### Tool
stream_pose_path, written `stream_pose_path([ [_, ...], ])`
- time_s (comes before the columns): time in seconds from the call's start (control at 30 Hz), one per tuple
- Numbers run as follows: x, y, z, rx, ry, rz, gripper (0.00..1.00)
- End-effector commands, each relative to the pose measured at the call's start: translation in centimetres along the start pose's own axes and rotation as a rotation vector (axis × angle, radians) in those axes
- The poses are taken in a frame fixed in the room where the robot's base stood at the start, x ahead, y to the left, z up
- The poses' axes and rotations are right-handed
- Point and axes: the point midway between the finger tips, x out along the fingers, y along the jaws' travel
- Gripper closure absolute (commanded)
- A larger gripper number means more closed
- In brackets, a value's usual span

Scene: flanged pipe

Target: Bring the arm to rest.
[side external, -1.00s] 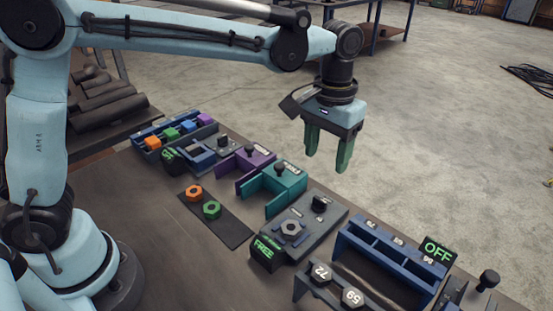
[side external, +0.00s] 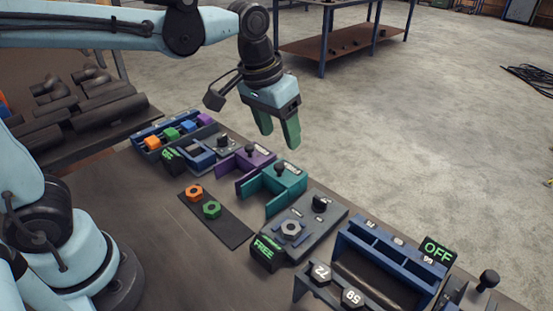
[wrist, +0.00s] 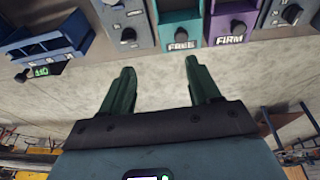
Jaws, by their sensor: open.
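My gripper (side external: 278,132) is open and empty. It hangs in the air above and behind the teal fixture (side external: 284,180) and the purple fixture (side external: 249,160), touching nothing. In the wrist view its two green fingers (wrist: 157,78) are spread apart with only bare floor between them. The teal fixture (wrist: 181,25) and the purple fixture (wrist: 231,20) show beyond the fingertips.
On the bench, an orange nut (side external: 194,192) and a green nut (side external: 212,209) lie on a dark mat (side external: 233,233). A grey fixture with a nut (side external: 292,230) and a blue rack (side external: 392,252) stand to the right.

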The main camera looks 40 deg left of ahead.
Motion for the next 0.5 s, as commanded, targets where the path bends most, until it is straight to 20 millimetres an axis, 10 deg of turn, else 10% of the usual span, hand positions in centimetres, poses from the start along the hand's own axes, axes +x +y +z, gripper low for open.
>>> stream_pose_path([
  [0.5, 0.8, -7.6, 7.8, 0.012, 0.33, -0.04, 0.38],
])
